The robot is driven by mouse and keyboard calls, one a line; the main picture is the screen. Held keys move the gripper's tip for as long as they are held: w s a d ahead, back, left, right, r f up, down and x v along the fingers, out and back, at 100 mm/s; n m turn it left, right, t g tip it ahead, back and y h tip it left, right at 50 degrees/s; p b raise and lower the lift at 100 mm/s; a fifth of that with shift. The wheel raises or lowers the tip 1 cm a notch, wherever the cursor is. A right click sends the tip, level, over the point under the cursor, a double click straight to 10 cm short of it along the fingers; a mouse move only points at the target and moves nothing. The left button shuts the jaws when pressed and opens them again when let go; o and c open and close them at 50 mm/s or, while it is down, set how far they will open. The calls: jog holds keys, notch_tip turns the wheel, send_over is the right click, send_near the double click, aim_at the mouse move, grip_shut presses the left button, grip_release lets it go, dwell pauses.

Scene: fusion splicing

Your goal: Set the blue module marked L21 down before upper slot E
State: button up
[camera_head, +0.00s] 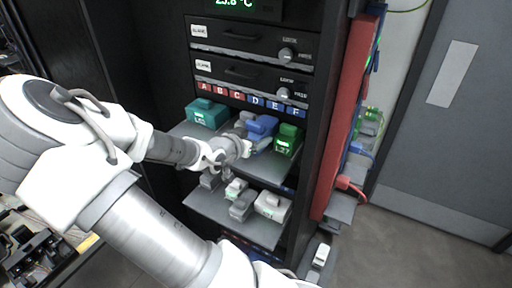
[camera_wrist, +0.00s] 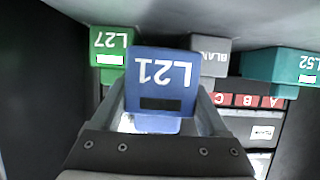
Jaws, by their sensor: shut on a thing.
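The blue module marked L21 (camera_head: 262,126) is in my gripper (camera_head: 251,141), over the upper shelf (camera_head: 187,130) and under the blue labels D, E and F. In the head view it is close to the left of the green module marked L27 (camera_head: 287,138). In the wrist view, which is upside down, the blue module L21 (camera_wrist: 160,80) sits between my two fingers. My gripper is shut on it. The upper slot E label (camera_head: 274,104) is on the strip above. I cannot tell whether the module touches the shelf.
A teal module marked L52 (camera_head: 207,113) stands at the left of the upper shelf. A grey blank module (camera_wrist: 209,57) shows between L52 and L21 in the wrist view. The lower shelf (camera_head: 235,222) carries several grey and white modules. The red rack side (camera_head: 345,115) bounds the right.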

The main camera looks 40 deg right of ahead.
notch_tip(320, 180, down, 3)
jog(key=shift+d+r, duration=0.1)
jog(key=shift+d+f, duration=0.1)
jog(key=shift+f, duration=0.15)
jog(key=shift+f, duration=0.1)
jog(key=o, duration=1.5)
